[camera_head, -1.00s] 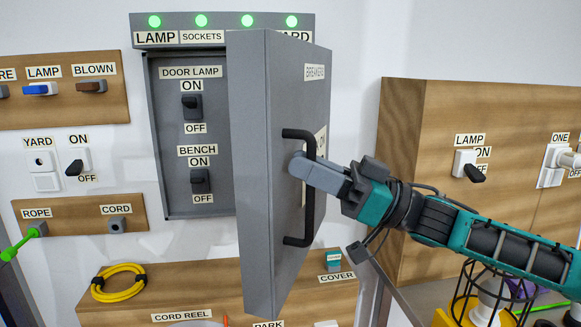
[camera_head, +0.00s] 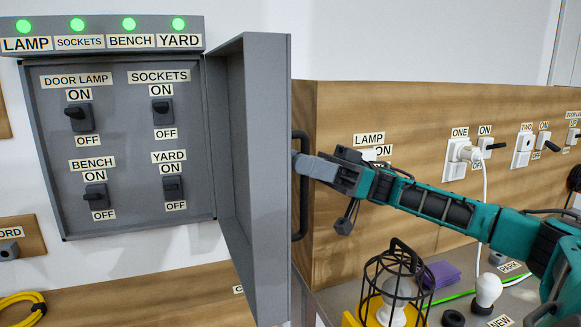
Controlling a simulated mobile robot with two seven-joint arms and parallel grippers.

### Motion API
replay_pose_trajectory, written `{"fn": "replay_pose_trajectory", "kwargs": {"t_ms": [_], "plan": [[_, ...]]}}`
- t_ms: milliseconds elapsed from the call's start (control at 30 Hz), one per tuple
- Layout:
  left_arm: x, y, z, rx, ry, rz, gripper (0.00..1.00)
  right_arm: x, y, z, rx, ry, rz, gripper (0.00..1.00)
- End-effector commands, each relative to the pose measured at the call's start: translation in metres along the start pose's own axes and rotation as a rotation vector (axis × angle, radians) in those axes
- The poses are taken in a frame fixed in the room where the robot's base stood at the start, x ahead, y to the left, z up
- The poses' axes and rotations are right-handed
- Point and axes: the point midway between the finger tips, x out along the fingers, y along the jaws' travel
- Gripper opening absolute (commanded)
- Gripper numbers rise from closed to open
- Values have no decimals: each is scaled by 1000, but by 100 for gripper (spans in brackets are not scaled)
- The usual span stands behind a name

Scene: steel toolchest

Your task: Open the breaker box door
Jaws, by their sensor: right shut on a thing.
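The breaker box (camera_head: 128,150) is grey and hangs on the wall at the left, with its inside in full view. Its door (camera_head: 265,165) stands swung out on the right side, seen nearly edge-on from its inner side. The door's black bar handle (camera_head: 302,215) shows past the outer edge, partly hidden by the door. My right gripper (camera_head: 303,165) is shut on the handle; its fingertips are partly hidden. My left gripper is not in view.
Several labelled breaker switches (camera_head: 79,117) sit inside the box under a strip of green lamps (camera_head: 129,24). A wooden panel (camera_head: 340,115) stands right of the door. A caged lamp (camera_head: 395,290), a purple block (camera_head: 442,273) and a bulb (camera_head: 487,290) are on the grey bench below.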

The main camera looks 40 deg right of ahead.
Motion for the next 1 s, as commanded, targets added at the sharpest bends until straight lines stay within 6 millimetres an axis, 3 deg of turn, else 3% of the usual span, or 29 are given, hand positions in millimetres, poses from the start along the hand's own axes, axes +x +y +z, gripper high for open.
{"fn": "replay_pose_trajectory", "kwargs": {"t_ms": [300,767,800,1000], "plan": [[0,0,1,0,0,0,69,-15,4,-4,1,-3,2,0],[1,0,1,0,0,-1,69,-16,5,-5,0,-3,3,0],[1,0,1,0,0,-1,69,-16,5,-5,0,-3,3,22],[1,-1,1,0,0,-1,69,-16,5,-6,-1,-2,2,25]]}}
